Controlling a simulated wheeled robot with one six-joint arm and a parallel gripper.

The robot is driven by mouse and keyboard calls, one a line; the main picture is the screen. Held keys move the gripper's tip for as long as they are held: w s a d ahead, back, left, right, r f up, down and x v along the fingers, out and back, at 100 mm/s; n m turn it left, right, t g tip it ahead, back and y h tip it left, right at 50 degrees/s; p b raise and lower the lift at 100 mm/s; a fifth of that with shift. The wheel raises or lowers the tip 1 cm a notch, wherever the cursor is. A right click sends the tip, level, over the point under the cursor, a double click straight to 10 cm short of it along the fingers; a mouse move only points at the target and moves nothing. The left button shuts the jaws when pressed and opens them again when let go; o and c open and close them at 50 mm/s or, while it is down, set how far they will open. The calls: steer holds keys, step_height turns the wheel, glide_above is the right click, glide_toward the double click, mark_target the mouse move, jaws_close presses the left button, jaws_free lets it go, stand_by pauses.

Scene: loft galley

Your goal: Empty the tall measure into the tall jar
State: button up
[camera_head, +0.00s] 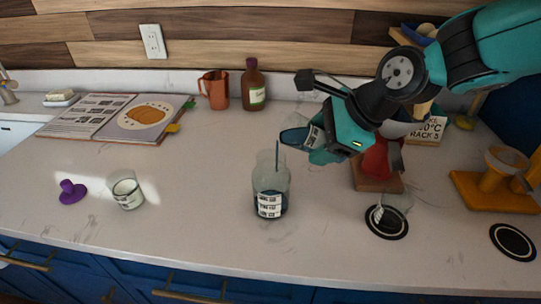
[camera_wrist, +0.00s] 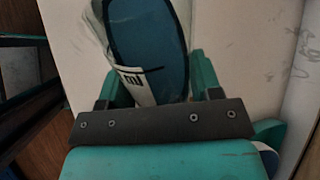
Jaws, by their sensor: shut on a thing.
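My gripper (camera_head: 322,148) is shut on the tall measure (camera_head: 295,137), a clear vessel with a white label and blue liquid inside. The measure is tipped with its mouth to the left, above the tall jar (camera_head: 270,182). A thin blue stream falls from its lip into the jar's open mouth. The jar stands upright on the counter, with a printed label and dark blue liquid low inside. In the wrist view the measure (camera_wrist: 148,45) sits between my fingers, its blue liquid showing; the jar is not visible there.
A small labelled glass (camera_head: 127,192) and a purple stopper-like object (camera_head: 71,191) stand left. A copper jug (camera_head: 214,90) and brown bottle (camera_head: 253,85) are at the back. A glass on a black coaster (camera_head: 386,222) and a yellow stand (camera_head: 495,190) are right.

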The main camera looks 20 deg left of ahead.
steer(key=shift+r+h, duration=0.25)
steer(key=shift+h, duration=0.05)
steer(key=shift+f+t+h, duration=0.15)
steer(key=shift+t+h, duration=0.35)
steer(key=shift+h, duration=0.2)
stand_by(1.2)
